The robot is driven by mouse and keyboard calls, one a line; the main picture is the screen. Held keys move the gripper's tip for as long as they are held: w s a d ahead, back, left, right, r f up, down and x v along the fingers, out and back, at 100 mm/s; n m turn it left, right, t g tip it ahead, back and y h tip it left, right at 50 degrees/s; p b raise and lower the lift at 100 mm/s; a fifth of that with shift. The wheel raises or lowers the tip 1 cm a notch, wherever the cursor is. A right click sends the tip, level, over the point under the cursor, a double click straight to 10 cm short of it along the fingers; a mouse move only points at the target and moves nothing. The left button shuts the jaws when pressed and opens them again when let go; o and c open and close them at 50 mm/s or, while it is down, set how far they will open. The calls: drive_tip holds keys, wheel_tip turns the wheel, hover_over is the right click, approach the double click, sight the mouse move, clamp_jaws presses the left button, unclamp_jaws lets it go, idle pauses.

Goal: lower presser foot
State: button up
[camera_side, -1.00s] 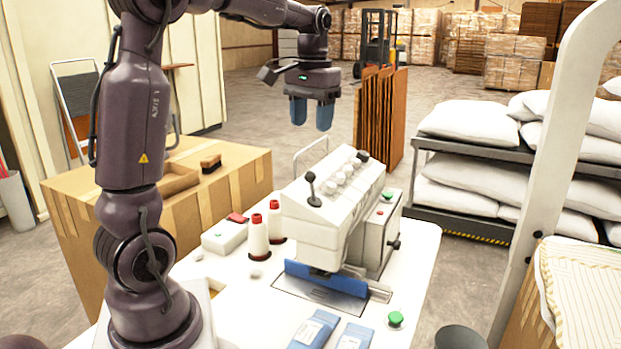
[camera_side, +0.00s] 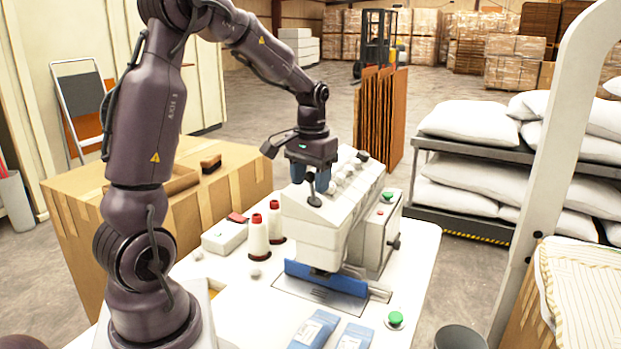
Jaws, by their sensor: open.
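The white sewing machine (camera_side: 325,228) stands on the white table (camera_side: 245,310). A dark knobbed lever (camera_side: 313,196) stands on the near left of its sloped top. My gripper (camera_side: 310,184) is open, pointing down, with its two blue fingers close around or beside the lever's upper part. I cannot tell whether a finger touches it. A blue guard (camera_side: 326,278) runs along the machine's lower front above a metal plate (camera_side: 318,295). The presser foot itself is not clear under the head.
Two thread cones (camera_side: 258,236) with red tops stand left of the machine. A cardboard box (camera_side: 100,225) stands behind at left, and a pillow rack (camera_side: 460,170) at right.

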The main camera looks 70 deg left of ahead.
drive_tip(key=c, duration=0.9)
drive_tip(key=shift+w+d, duration=0.1)
drive_tip(key=shift+w, duration=0.05)
drive_tip(key=g+y, duration=0.1)
drive_tip(key=w+d+g+y, duration=0.1)
drive_tip(key=g+y, duration=0.1)
drive_tip(key=shift+w+d, duration=0.2)
drive_tip(key=shift+d, duration=0.05)
drive_tip(key=shift+w+d+f+g+y, duration=0.1)
drive_tip(key=shift+w+d+g+y, duration=0.1)
drive_tip(key=shift+g+y, duration=0.35)
drive_tip(key=shift+w+d+f+g+y, duration=0.1)
drive_tip(key=shift+w+d+g+y, duration=0.1)
drive_tip(key=shift+g+y, duration=0.3)
drive_tip(key=shift+w+d+f+g+y, duration=0.15)
drive_tip(key=shift+g+y, duration=0.3)
drive_tip(key=shift+y, duration=0.1)
drive_tip(key=shift+w+d+f+g+y, duration=0.15)
drive_tip(key=shift+g+y, duration=0.25)
drive_tip(key=shift+y, duration=0.1)
drive_tip(key=o, duration=0.9)
